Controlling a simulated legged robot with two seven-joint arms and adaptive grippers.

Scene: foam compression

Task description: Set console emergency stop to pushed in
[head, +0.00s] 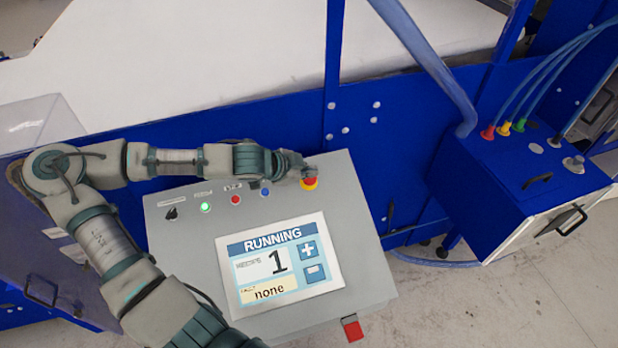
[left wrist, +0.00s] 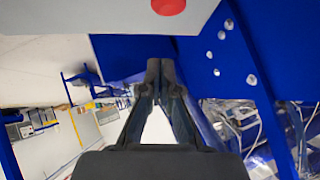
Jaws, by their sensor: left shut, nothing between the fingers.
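The grey console (head: 180,243) has a red emergency stop (head: 309,183) with a yellow collar at its upper right corner. My left gripper (head: 306,170) is shut and empty, at or just behind the button in the head view. I cannot tell whether it touches, or how deep the button sits. In the left wrist view the closed fingertips (left wrist: 160,66) lie below a red round cap (left wrist: 168,4) on a grey surface, cut off by the top edge. The console screen (head: 278,265) reads RUNNING, recipe 1, none. My right gripper is not in view.
A green-lit button (head: 206,207), a small red button (head: 236,199), a blue button (head: 265,191) and a black selector (head: 172,214) line the console top. A red part (head: 352,329) hangs at its front edge. A blue machine frame (head: 365,140) stands close behind.

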